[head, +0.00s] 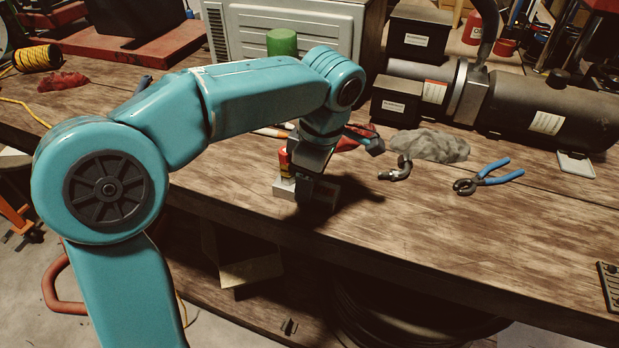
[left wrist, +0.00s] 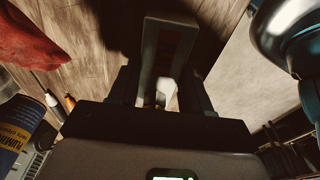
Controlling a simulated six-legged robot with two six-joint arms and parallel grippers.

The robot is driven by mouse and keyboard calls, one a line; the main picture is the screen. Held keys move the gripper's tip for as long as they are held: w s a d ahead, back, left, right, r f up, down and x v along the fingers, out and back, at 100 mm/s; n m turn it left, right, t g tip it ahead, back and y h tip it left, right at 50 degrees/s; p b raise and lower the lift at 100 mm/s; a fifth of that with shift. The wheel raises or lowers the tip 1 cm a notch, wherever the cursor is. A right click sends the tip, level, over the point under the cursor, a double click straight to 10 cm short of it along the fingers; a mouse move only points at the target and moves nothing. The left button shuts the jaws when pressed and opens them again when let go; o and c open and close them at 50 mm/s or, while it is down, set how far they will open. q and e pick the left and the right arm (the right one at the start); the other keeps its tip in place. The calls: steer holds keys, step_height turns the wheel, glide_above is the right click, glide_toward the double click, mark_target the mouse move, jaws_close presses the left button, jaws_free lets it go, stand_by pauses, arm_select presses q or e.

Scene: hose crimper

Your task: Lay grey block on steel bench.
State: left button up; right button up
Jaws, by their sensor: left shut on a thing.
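The grey block (head: 286,192) is at the front edge of the bench (head: 430,225), low over or on its top. I cannot tell whether it touches. The bench top looks like worn wood, not bare steel. My left gripper (head: 318,188) points down and is shut on the block, hiding its middle. In the left wrist view the block (left wrist: 165,50) sits between the dark fingers, with its far end sticking out beyond them. My right gripper is not in view.
Pliers with blue handles (head: 490,177), a grey rag (head: 430,146) and a pipe elbow (head: 398,170) lie right of the gripper. A red and yellow item (head: 284,163) is close behind the block.

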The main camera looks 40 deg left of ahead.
mark_target(322, 190)
arm_select(q)
steer(key=o, duration=1.4)
step_height(322, 190, up, 16)
steer(key=d+p, duration=0.2)
steer(key=p, duration=0.2)
steer(key=shift+w+d+p, duration=0.2)
steer(key=shift+w+p, duration=0.05)
steer(key=shift+p, duration=0.05)
steer(key=shift+r, duration=0.2)
